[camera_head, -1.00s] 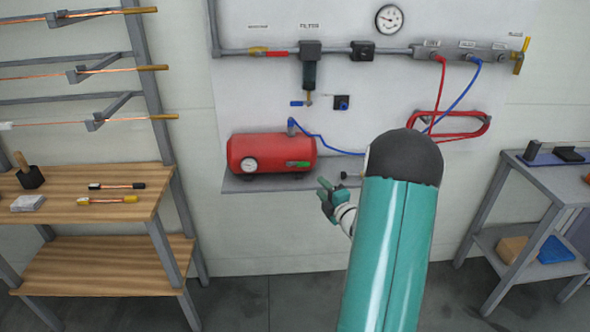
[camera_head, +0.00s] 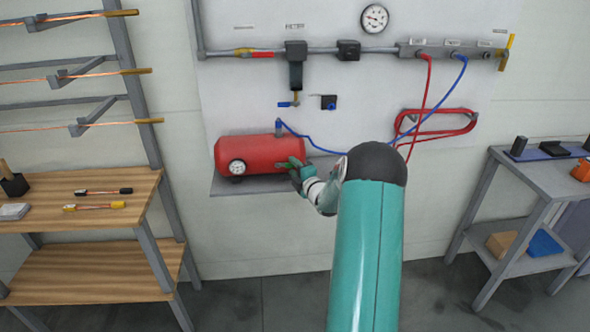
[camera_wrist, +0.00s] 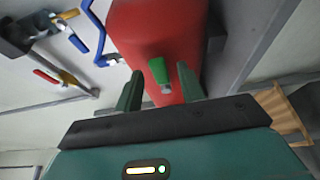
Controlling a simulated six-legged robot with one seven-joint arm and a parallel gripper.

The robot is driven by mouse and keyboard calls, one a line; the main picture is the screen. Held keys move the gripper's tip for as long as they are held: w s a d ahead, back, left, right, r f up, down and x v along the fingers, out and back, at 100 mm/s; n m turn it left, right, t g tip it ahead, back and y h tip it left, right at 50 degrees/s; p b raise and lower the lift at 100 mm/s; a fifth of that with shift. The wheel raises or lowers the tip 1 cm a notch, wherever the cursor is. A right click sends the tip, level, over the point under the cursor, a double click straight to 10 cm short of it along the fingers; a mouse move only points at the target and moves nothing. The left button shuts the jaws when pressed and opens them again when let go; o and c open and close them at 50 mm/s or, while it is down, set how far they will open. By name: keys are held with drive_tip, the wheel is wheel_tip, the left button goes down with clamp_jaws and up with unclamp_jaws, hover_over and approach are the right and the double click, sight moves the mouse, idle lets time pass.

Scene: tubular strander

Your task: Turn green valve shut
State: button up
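The green valve (camera_wrist: 159,72) is a short green handle on the end of the red tank (camera_wrist: 160,30). In the wrist view it shows between and beyond my two green fingers, with a pale stem at its near end. My gripper (camera_wrist: 158,88) is open, a finger on either side of the handle's line; I cannot tell if either touches it. In the head view my gripper (camera_head: 291,168) is at the right part of the red tank (camera_head: 250,155) and covers much of the valve there.
The tank sits on a grey shelf (camera_head: 235,187) on the wall panel. A blue hose (camera_head: 315,143) runs from its top. A blue-handled filter drain (camera_head: 288,104) hangs above. A wooden bench (camera_head: 75,250) stands left, a grey table (camera_head: 540,180) right.

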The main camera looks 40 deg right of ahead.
clamp_jaws()
